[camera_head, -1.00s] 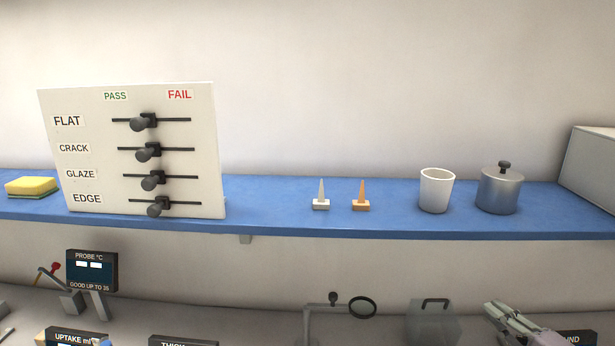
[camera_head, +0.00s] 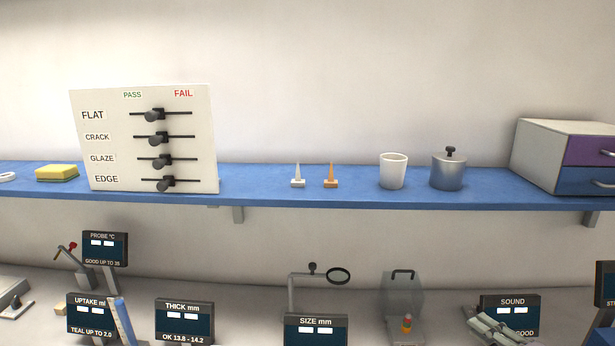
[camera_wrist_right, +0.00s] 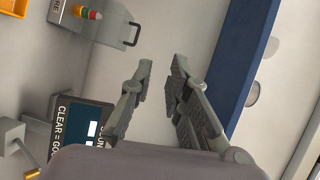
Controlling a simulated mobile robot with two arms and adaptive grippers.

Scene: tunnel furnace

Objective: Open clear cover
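The clear cover (camera_head: 403,292) is a see-through grey piece with a dark handle (camera_head: 403,273) at its top, low right of centre in the head view. A small red, yellow and green piece (camera_head: 407,324) shows at its base. I cannot tell whether the cover is shut. The cover's handle (camera_wrist_right: 133,34) also shows at upper left in the wrist view. My right gripper (camera_head: 480,318) is right of the cover, in front of the SOUND display, and apart from it. In the wrist view its fingers (camera_wrist_right: 163,65) are parted with nothing between them. My left gripper is not in view.
A blue shelf (camera_head: 270,193) runs above, carrying a slider board, cones, a white cup (camera_head: 393,171), a metal pot (camera_head: 447,171) and a drawer unit (camera_head: 545,155). A magnifier stand (camera_head: 292,292) is left of the cover. The SOUND display (camera_head: 510,306) is to its right.

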